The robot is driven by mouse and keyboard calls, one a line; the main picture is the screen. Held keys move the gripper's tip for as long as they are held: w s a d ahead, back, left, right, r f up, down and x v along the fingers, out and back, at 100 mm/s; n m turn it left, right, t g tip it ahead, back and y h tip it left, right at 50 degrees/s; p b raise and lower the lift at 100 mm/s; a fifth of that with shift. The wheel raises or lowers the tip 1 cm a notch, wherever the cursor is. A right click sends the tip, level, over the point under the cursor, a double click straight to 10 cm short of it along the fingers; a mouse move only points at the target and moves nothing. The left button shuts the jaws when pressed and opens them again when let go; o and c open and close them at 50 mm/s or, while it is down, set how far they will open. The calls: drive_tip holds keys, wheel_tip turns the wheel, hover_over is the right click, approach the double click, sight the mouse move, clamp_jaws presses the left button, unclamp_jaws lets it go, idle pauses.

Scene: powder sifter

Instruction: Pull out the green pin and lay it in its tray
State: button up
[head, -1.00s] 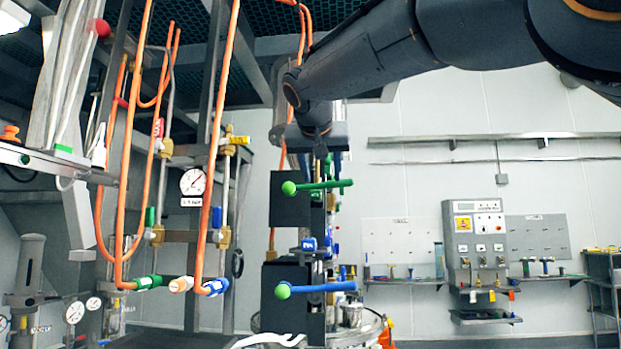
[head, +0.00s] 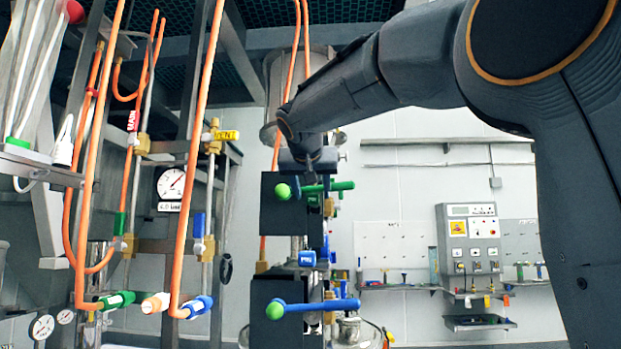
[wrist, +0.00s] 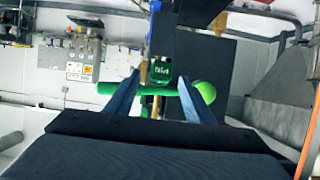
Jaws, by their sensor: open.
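The green pin (head: 325,188) is a horizontal bar with a round ball on its left end, set through a dark block (head: 270,215). In the wrist view the pin (wrist: 150,89) runs across the picture, its ball at the right and a green tag (wrist: 161,78) at its middle. My gripper (head: 316,182) is open and comes down from above at the pin. In the wrist view its fingers (wrist: 158,92) are spread apart and overlap the bar on both sides of the tag. Contact cannot be told. I cannot single out the pin's tray.
A similar blue pin (head: 310,306) sits in a lower block, with a blue tag (head: 307,258) above it. Orange hoses (head: 195,150) and a gauge (head: 171,184) stand left. A control panel (head: 471,235) with a dark tray-like shelf (head: 480,323) is at the back right.

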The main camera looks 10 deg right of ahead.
drive_tip(key=shift+p+x, duration=0.35)
drive_tip(key=shift+x, duration=0.9)
drive_tip(key=c, duration=1.2)
drive_tip(key=shift+o, duration=0.2)
drive_tip(key=s+a+b, duration=0.3)
drive_tip(key=s+b, duration=0.3)
drive_tip(key=s, duration=0.2)
drive_tip(key=shift+s, duration=0.4)
idle(2.0)
drive_tip(key=s+b, duration=0.1)
drive_tip(key=s, duration=0.1)
drive_tip(key=s+a+b, duration=0.1)
drive_tip(key=s+b, duration=0.1)
drive_tip(key=s, duration=0.1)
drive_tip(key=shift+s+a, duration=0.3)
drive_tip(key=shift+a, duration=0.05)
idle(0.4)
drive_tip(key=shift+r, duration=0.15)
